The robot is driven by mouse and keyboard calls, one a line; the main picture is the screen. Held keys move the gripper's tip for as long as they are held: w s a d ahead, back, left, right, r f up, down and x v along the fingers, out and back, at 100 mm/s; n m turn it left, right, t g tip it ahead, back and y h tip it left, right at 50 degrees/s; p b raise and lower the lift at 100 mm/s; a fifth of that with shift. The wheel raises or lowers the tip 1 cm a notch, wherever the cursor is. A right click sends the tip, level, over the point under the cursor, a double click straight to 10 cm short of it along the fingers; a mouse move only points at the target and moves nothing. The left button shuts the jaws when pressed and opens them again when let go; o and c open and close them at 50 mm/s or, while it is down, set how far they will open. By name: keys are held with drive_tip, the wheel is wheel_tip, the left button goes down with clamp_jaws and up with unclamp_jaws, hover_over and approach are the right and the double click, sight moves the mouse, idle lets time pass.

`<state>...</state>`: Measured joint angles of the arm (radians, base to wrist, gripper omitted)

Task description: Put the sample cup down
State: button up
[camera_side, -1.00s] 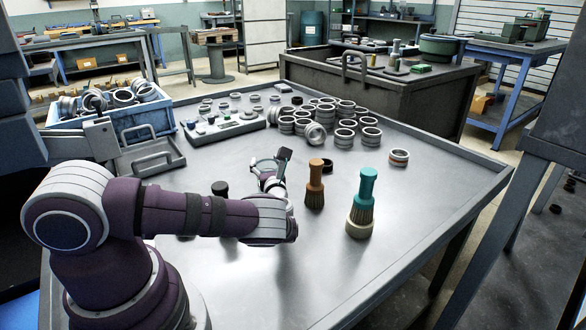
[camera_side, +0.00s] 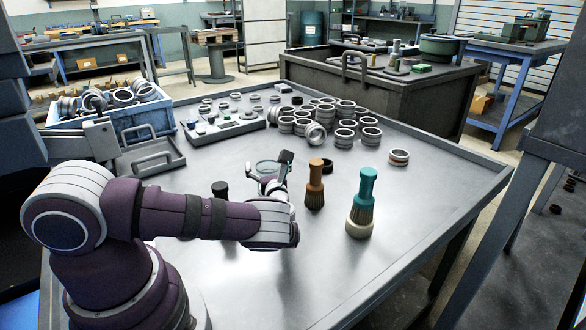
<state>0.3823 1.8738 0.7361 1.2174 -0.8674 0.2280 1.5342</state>
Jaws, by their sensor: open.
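A round, shallow, glassy cup with a greenish rim (camera_side: 267,166), which looks like the sample cup, is on the grey metal table (camera_side: 420,215) just beyond my gripper. My gripper (camera_side: 270,174) is open, with its dark right fingertip raised beside the cup and its other finger lower at the left. The gripper's body hides the near part of the cup. The side view does not show clearly whether either finger touches it.
An orange-brown brush (camera_side: 315,185) stands right of my gripper, and a teal brush (camera_side: 363,205) stands farther right. Several metal rings (camera_side: 318,115) crowd the back. A grey tray (camera_side: 150,160) lies left. The table's right front is clear.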

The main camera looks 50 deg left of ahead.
drive_tip(key=v, duration=1)
drive_tip(key=shift+s+d, duration=0.15)
drive_tip(key=shift+d, duration=0.1)
drive_tip(key=s+n+g+h, duration=0.1)
drive_tip(key=n+g, duration=0.1)
drive_tip(key=n, duration=0.1)
drive_tip(key=s+n+g+h, duration=0.1)
drive_tip(key=n+g+h, duration=0.1)
drive_tip(key=n, duration=0.1)
drive_tip(key=s+d+r+n+g+h, duration=0.1)
drive_tip(key=n+g, duration=0.1)
drive_tip(key=n, duration=0.1)
drive_tip(key=shift+s+n+h, duration=0.25)
drive_tip(key=shift+n+h, duration=0.15)
drive_tip(key=s+d+r+n+t+h, duration=0.2)
drive_tip(key=s+d+r+n+h, duration=0.2)
drive_tip(key=d+r+n+h, duration=0.1)
drive_tip(key=s+d+r+n+t+h, duration=0.2)
drive_tip(key=s+d+r+n+h, duration=0.3)
drive_tip(key=r, duration=0.5)
drive_tip(key=d+n+h, duration=0.1)
drive_tip(key=n, duration=0.1)
drive_tip(key=shift+s+d+n+t+h, duration=0.15)
drive_tip(key=shift+s+n+t+h, duration=0.15)
drive_tip(key=shift+t+h, duration=0.1)
